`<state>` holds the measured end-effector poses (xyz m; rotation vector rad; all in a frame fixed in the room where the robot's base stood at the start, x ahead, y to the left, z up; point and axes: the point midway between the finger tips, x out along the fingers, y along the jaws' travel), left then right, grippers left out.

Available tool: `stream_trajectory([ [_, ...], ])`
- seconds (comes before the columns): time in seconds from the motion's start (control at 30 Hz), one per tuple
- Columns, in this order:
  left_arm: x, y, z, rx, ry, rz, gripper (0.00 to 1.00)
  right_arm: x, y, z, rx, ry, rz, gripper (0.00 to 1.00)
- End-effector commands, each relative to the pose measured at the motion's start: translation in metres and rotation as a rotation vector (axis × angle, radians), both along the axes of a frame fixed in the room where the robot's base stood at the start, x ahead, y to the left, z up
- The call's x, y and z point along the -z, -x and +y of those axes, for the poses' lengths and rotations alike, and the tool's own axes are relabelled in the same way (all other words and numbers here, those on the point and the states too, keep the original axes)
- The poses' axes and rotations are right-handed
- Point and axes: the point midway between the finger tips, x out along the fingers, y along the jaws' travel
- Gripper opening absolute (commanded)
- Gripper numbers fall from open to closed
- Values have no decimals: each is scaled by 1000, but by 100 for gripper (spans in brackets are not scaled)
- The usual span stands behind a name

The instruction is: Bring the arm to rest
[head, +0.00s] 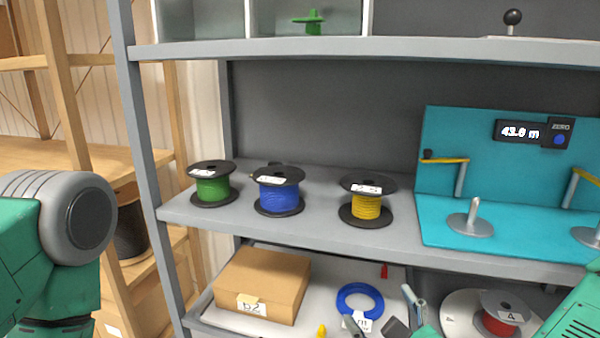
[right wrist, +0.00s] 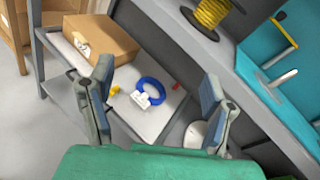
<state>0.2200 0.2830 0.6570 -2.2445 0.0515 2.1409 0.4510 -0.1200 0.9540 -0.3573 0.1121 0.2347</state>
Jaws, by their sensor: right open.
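My right gripper (right wrist: 156,84) is open and empty in the right wrist view, its two fingers wide apart. In the head view the right gripper (head: 383,313) shows at the bottom edge, in front of the lower shelf, with its arm coming in from the lower right. Between the fingers in the wrist view I see a blue cable coil (right wrist: 150,91) with a white tag, lying beyond them on the lower shelf. It also shows in the head view (head: 360,289). My left arm shows only as a green and grey link at the left edge; its gripper is out of view.
Green (head: 211,189), blue (head: 280,198) and yellow (head: 366,206) cable reels stand on the middle shelf (head: 320,225). A teal measuring station (head: 470,137) reading about 43.8 m stands at right. Below are a cardboard box (head: 262,282) and a red reel (head: 500,318).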

Motion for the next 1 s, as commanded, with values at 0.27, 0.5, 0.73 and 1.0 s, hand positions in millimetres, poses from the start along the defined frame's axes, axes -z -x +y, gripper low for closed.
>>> stream_trajectory([
  [0.27,0,1,0,0,0,2,39,85,43,32,-317,469,91,73],
  [0.5,0,1,0,0,0,2,39,211,132,11,-920,1175,142,73],
  [0.73,0,1,0,0,0,2,39,287,209,-94,-1639,1728,106,73],
  [1.0,0,1,0,0,0,2,39,296,233,-160,-2019,1885,71,73],
])
